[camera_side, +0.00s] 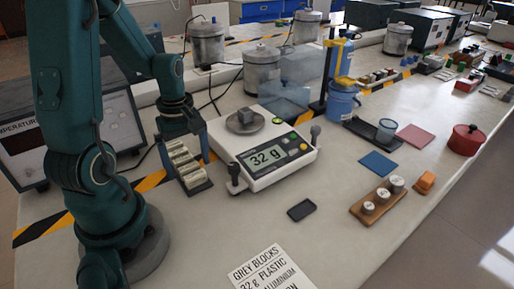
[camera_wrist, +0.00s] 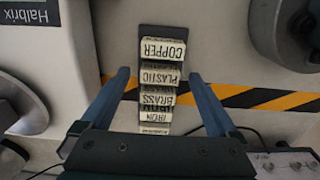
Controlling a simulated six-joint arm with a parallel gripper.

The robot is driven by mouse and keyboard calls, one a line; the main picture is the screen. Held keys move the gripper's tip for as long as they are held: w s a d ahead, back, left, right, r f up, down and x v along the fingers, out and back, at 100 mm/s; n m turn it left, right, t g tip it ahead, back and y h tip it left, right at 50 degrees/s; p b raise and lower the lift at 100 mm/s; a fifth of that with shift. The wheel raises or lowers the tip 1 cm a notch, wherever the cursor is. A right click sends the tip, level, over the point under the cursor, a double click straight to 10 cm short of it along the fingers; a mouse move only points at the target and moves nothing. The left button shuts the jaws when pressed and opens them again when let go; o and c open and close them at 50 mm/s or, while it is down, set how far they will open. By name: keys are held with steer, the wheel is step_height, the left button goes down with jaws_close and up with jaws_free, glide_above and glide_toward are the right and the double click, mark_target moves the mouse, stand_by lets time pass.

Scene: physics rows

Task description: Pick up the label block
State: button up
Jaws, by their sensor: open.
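Several white label blocks stand in a row in a dark rack (camera_side: 200,188). In the wrist view their upside-down words read COPPER on one label block (camera_wrist: 163,51), PLASTIC on another (camera_wrist: 160,76), BRASS on another (camera_wrist: 157,96) and IRON on another (camera_wrist: 156,116); the nearest label is too small to read. My gripper (camera_wrist: 158,75) is open, with one blue finger on each side of the row and nothing held. In the side view my gripper (camera_side: 183,138) hangs over the rack's far end and hides part of the blocks there.
A white scale (camera_side: 270,178) reading 32 g stands right of the rack, with a grey block (camera_side: 246,115) on its pan. A black tray (camera_side: 302,210), a wooden weight holder (camera_side: 371,213) and a printed sheet (camera_side: 268,270) lie in front. Bare table lies between rack and sheet.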

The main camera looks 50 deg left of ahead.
steer(key=shift+f, duration=0.2)
steer(key=c, duration=1.4)
steer(key=shift+r, duration=0.15)
